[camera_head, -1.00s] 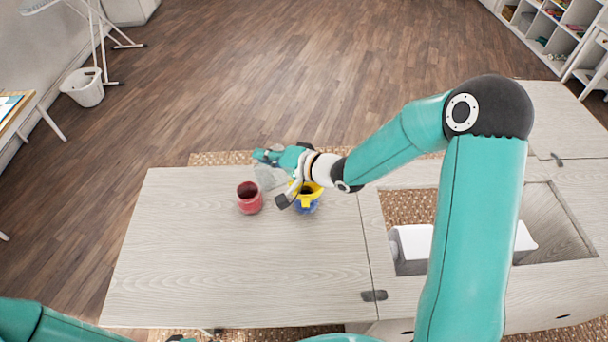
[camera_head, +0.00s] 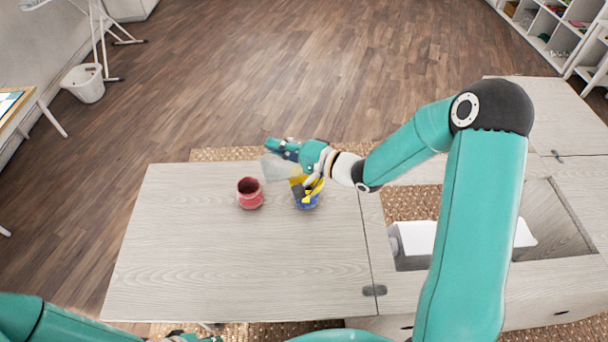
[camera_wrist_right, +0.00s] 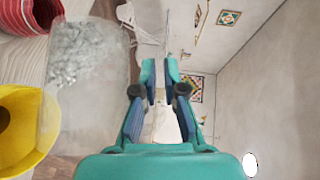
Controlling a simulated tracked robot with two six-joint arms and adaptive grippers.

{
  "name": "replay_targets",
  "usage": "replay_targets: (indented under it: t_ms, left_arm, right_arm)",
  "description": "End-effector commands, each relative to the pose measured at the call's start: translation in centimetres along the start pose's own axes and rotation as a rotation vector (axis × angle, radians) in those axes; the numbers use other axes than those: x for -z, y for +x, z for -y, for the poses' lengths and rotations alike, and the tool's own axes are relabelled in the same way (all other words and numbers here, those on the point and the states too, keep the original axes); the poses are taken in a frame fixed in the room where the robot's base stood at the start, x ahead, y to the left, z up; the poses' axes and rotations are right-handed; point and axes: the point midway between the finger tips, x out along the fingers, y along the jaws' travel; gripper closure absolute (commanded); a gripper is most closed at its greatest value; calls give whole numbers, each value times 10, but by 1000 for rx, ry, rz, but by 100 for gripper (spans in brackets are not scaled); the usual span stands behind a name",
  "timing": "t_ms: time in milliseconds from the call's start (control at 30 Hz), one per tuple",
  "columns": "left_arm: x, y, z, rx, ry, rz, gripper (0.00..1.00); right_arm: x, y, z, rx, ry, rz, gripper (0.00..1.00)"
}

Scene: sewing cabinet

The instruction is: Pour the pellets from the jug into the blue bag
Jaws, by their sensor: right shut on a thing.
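The clear jug (camera_head: 276,168) with grey pellets is tilted beside and above the blue bag (camera_head: 308,202). My right gripper (camera_head: 280,149) is shut on the jug, at the back of the table. In the right wrist view the jug (camera_wrist_right: 88,85) is left of my right gripper (camera_wrist_right: 160,85), with the pellets (camera_wrist_right: 85,50) in its upper part. The bag's yellow top (camera_wrist_right: 25,125) shows at the left edge there; the jug partly covers it in the head view. I cannot tell whether pellets are falling. My left gripper (camera_head: 190,337) is barely in view at the bottom edge; its jaws are unclear.
A red pot-like bag (camera_head: 250,194) stands open just left of the blue bag. The pale wooden table (camera_head: 220,270) is clear in front. To the right is a cabinet opening with a white machine (camera_head: 415,240) in it.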

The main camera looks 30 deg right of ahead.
Motion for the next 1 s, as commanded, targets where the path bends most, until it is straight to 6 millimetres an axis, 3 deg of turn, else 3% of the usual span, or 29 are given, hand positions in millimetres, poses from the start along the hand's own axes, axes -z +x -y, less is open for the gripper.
replay_targets:
  t_ms: [1000]
  left_arm:
    - [0,6,2,0,0,0,60]
  right_arm:
    - [12,-11,0,100,99,5,100]
